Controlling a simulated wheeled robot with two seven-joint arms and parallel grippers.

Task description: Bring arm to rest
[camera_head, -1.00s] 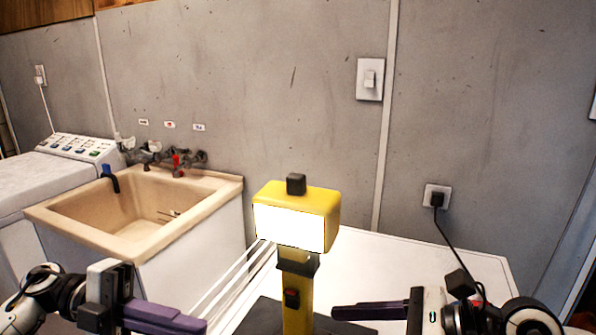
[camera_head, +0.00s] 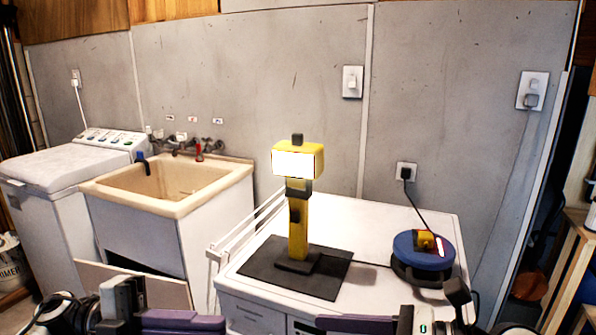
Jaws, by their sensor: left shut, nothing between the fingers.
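My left gripper (camera_head: 222,323) shows at the bottom edge, left of the middle, with its purple fingers pointing right. It is shut and holds nothing. My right gripper (camera_head: 320,323) is at the bottom edge, right of the middle, with its purple finger pointing left. The lower part of it is cut off, so I cannot tell whether it is open or shut. Both grippers appear in front of the white cabinet, and a gap separates their tips in the picture.
A yellow lamp (camera_head: 298,225) stands upright on a black mat (camera_head: 325,280) on the white cabinet (camera_head: 375,225). A blue round device (camera_head: 408,262) sits at the right, its cord running to a wall outlet (camera_head: 405,172). A beige sink (camera_head: 165,207) and a washer (camera_head: 65,165) stand left.

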